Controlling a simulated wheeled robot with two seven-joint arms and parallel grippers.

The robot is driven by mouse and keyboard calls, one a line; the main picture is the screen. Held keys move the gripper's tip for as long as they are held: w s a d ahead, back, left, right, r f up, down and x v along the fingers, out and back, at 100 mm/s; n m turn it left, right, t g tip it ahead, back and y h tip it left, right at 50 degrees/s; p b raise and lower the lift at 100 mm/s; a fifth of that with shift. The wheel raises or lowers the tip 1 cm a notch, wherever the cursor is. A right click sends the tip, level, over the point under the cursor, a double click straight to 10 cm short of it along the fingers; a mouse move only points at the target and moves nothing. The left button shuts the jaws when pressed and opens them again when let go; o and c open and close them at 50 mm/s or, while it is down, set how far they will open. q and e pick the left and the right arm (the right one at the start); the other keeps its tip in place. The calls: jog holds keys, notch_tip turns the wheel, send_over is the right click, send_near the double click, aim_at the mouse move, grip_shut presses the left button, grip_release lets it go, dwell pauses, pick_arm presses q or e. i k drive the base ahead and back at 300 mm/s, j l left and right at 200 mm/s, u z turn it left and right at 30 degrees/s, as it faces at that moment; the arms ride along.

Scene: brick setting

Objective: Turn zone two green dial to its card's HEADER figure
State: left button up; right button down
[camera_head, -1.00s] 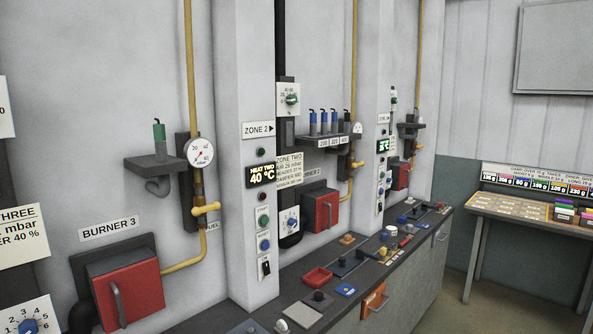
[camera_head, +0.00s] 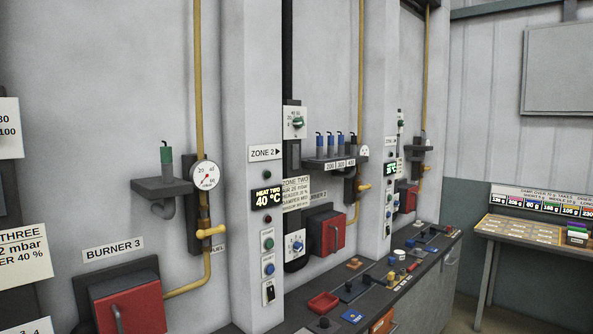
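The zone two green dial (camera_head: 298,122) sits on a white plate high on the wall, on the black duct right of the ZONE 2 sign (camera_head: 265,153). Its setting is too small to read. The ZONE TWO card (camera_head: 295,193) hangs below it, partly covered on its left by the pillar with the HEAT TWO display. Its lines are small; the HEADER line seems to end in a percent figure that I cannot read surely. A blue dial (camera_head: 297,246) sits lower on the same duct. Neither of my grippers shows.
The HEAT TWO display (camera_head: 267,198) reads 40 °C. A red burner box (camera_head: 325,232) is right of the blue dial. The dark counter (camera_head: 385,290) below carries a red tray (camera_head: 323,303) and several small parts. A table (camera_head: 530,233) stands at the right.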

aim_at(298, 122)
jog(key=i+l+u, duration=0.1)
jog(key=u, duration=0.25)
jog(key=i+l+u, duration=0.1)
jog(key=u, duration=0.2)
jog(key=l+u, duration=0.15)
jog(key=u, duration=0.2)
jog(key=i+l+u, duration=0.2)
jog(key=l, duration=0.35)
jog(key=i+l+u, duration=0.2)
jog(key=l, duration=0.4)
jog(key=l+u, duration=0.2)
jog(key=l, duration=0.4)
jog(key=i+l+u, duration=0.2)
jog(key=l, duration=0.45)
jog(key=k, duration=0.05)
